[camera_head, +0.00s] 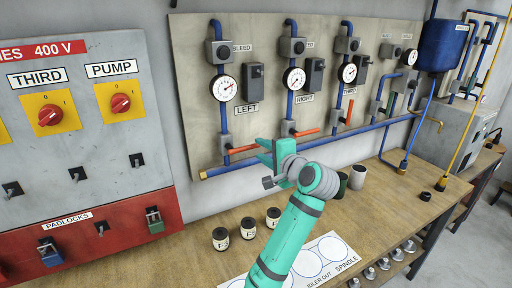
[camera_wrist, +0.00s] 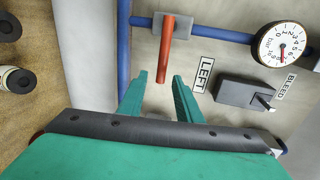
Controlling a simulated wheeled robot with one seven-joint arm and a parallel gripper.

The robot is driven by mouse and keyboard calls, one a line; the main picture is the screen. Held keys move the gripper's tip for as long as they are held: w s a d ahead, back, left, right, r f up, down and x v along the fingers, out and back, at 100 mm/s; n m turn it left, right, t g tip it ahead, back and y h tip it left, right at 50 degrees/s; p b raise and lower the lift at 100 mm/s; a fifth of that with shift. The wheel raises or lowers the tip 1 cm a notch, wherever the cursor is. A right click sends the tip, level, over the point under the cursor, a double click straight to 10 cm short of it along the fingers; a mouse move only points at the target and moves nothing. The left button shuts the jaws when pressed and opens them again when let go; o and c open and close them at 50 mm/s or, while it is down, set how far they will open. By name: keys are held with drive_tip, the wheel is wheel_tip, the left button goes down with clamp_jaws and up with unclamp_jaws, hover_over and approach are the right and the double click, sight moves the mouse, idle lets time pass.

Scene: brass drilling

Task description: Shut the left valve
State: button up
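My gripper (camera_head: 263,151) is at the lever's free end in the head view. In the wrist view my gripper (camera_wrist: 160,78) is open, and the lever (camera_wrist: 166,45) reaches down from its grey valve body (camera_wrist: 182,22) so its end lies between the two fingertips. A gap shows on both sides of it; I see no contact. The left gauge (camera_wrist: 283,45) is also visible there.
The right valve's lever (camera_head: 305,132) also points sideways, close to my wrist; the third lever (camera_head: 349,112) stands along its pipe. A blue manifold pipe (camera_head: 330,138) runs below. Several small jars (camera_head: 248,228) and cups (camera_head: 357,177) stand on the wooden bench (camera_head: 195,265).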

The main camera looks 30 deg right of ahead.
drive_tip(key=shift+s+r, duration=0.15)
drive_tip(key=shift+s, duration=0.9)
